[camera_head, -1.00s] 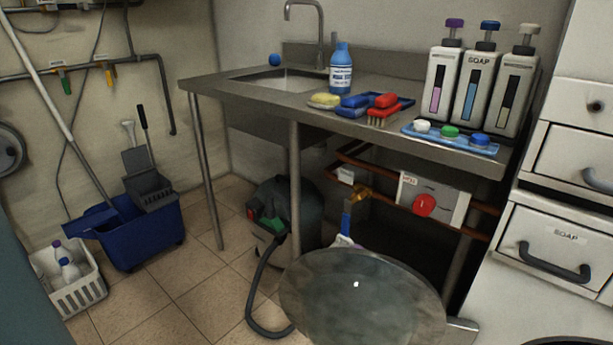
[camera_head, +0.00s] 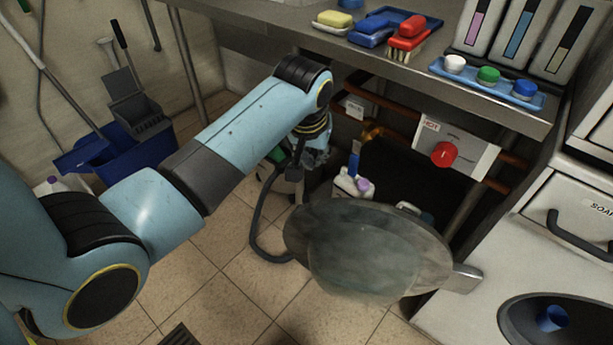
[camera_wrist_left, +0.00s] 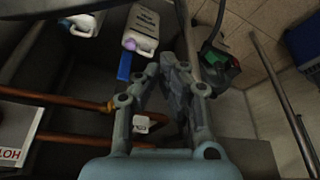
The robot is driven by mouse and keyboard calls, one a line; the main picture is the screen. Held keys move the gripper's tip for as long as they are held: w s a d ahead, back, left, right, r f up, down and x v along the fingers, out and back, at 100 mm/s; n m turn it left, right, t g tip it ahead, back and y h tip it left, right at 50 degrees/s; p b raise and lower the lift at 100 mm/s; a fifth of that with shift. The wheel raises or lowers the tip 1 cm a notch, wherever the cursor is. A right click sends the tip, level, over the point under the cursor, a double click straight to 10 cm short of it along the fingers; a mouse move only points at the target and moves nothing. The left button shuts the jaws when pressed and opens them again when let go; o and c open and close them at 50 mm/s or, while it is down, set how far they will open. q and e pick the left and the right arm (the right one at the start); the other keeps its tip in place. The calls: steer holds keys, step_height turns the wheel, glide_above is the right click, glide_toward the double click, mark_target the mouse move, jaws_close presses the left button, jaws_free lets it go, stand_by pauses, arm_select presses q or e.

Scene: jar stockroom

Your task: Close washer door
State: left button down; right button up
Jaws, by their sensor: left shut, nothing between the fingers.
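The washer door (camera_head: 365,250) is a round, greyish glass disc. It stands swung open to the left of the white washer, joined by a grey hinge piece at its right. The washer's dark round opening (camera_head: 555,330) shows at the lower right. My left gripper (camera_head: 318,160) is beyond the door's upper left edge in the head view, apart from it and partly hidden by the wrist. In the left wrist view its fingertips (camera_wrist_left: 172,62) are together and empty. My right gripper is in neither view.
A steel sink table (camera_head: 400,88) stands above and behind, with pipes and a red valve (camera_head: 444,154) under it. White bottles (camera_head: 352,186) and a dark vacuum with a hose (camera_head: 262,215) stand beyond the door. A blue cup (camera_head: 551,318) is in the washer.

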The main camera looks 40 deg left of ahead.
arm_select(q)
step_height(320, 180, down, 9)
steer(key=b, duration=0.3)
steer(key=shift+s+d+f, duration=0.15)
steer(key=shift+s, duration=0.2)
steer(key=shift+s, duration=0.1)
